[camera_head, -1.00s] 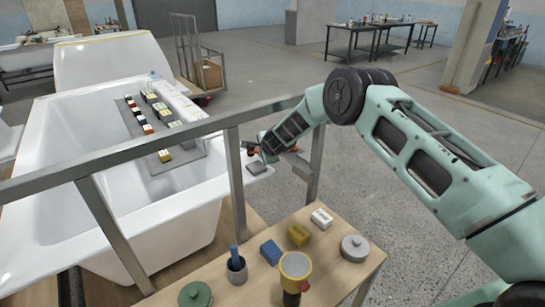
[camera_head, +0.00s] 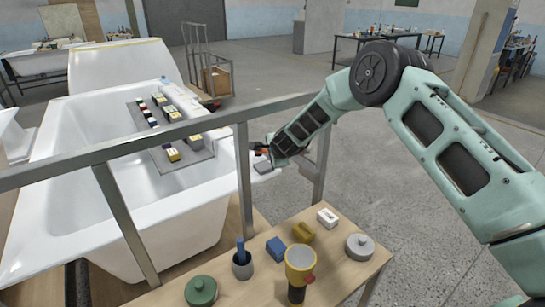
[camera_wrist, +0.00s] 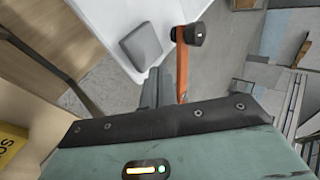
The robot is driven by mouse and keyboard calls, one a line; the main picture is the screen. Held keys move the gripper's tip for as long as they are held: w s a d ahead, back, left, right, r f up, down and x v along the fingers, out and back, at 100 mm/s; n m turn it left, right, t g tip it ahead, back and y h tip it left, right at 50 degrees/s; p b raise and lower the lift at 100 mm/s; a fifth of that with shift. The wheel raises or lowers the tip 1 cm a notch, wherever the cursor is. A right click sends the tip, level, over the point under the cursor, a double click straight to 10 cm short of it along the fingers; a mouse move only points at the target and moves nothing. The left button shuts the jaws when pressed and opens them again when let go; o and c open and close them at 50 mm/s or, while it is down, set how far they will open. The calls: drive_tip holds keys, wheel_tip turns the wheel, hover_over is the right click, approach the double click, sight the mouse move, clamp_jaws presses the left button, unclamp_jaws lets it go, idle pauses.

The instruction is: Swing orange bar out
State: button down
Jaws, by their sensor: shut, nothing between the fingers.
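The orange bar (camera_wrist: 182,68) shows in the wrist view as a narrow upright strip. A black round knob (camera_wrist: 194,34) is at its far end, beside the white tub rim. My gripper (camera_wrist: 157,80) is shut and empty, with its grey fingers just left of the bar in that view. I cannot tell whether they touch it. In the head view, only a small piece of the orange bar (camera_head: 262,151) shows by the tub corner, partly hidden by my gripper and the railing.
A grey block (camera_wrist: 141,45) lies on the white tub rim (camera_wrist: 115,25). A metal railing (camera_head: 150,143) crosses in front of the tub. Open floor is to the right.

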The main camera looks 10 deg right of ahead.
drive_tip(key=v, duration=0.4)
drive_tip(key=a+b+v, duration=0.1)
drive_tip(key=shift+s+r, duration=0.3)
drive_tip(key=shift+s, duration=0.05)
drive_tip(key=shift+d, duration=0.1)
